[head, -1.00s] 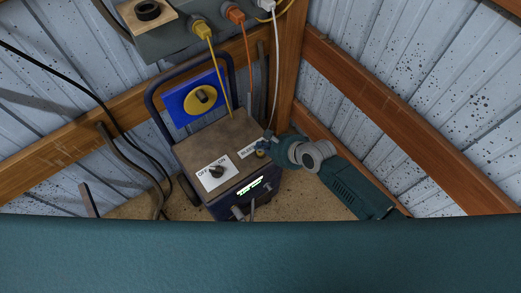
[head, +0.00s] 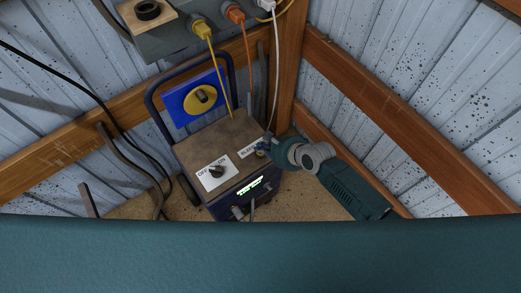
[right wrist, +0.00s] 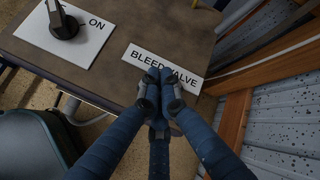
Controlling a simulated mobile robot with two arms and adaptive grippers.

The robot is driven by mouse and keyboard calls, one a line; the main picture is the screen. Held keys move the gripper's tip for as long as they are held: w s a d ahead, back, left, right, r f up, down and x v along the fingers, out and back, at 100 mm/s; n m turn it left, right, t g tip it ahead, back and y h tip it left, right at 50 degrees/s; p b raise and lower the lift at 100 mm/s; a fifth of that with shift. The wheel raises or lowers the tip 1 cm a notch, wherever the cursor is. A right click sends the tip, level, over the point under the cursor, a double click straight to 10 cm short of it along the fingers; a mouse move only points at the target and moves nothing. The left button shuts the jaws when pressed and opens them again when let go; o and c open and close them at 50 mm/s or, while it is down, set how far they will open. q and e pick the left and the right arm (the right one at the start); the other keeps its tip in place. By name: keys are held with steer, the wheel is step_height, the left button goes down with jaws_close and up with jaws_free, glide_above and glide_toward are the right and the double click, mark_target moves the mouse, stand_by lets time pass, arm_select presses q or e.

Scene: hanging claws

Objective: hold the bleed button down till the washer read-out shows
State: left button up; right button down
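The washer box (head: 215,145) has a brown top with a white BLEED VALVE label (head: 249,148), which also shows in the right wrist view (right wrist: 150,62). A small yellowish round part, seemingly the bleed button (head: 260,154), sits by the label's right end. My right gripper (head: 263,147) points down at it, its fingers right over that spot. In the right wrist view its fingers (right wrist: 160,82) are together and cover part of the label. They hide the button, so contact or pressing cannot be told. A lit green read-out (head: 250,187) is on the front face, too small to read. My left gripper is out of view.
An OFF/ON plate with a black knob (head: 216,171) is on the box's left top. A blue panel with a yellow disc (head: 196,98) stands behind. Plugs and cables hang from a grey strip (head: 170,45). Wooden rails and metal walls close in the corner.

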steer(key=shift+s+f, duration=0.1)
steer(key=shift+f, duration=0.4)
stand_by(1.1)
steer(key=shift+r+p, duration=0.95)
steer(key=shift+r, duration=0.05)
step_height(320, 180, up, 5)
steer(key=p, duration=0.5)
steer(key=shift+p, duration=0.4)
